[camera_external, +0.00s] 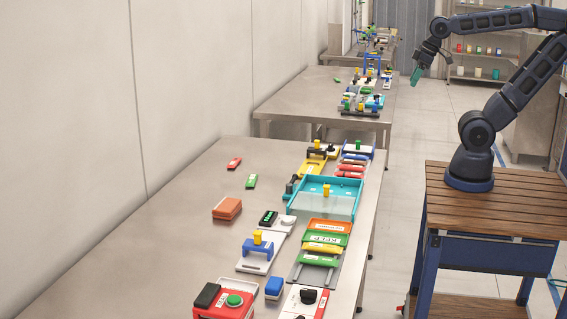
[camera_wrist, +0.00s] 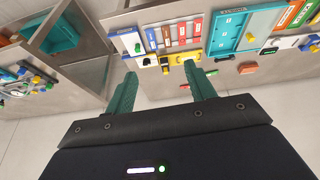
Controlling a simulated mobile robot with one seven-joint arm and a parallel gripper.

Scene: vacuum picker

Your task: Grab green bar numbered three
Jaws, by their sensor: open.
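A small green bar (camera_external: 251,181) lies on the bare left part of the near steel table; it has a pale label whose number I cannot read. It seems to show also in the wrist view (camera_wrist: 211,73), just beyond the right fingertip. My gripper (camera_external: 416,76) is up in the air right of the tables, well away from the bar. In the wrist view its two teal fingers (camera_wrist: 160,78) are apart with nothing between them. More green bar-like pieces (camera_external: 321,248) lie in the coloured stack at the table's right side; their numbers are unreadable.
A red bar (camera_external: 234,163) and an orange block (camera_external: 227,208) lie near the green bar. The table's left part (camera_external: 150,235) is mostly clear.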

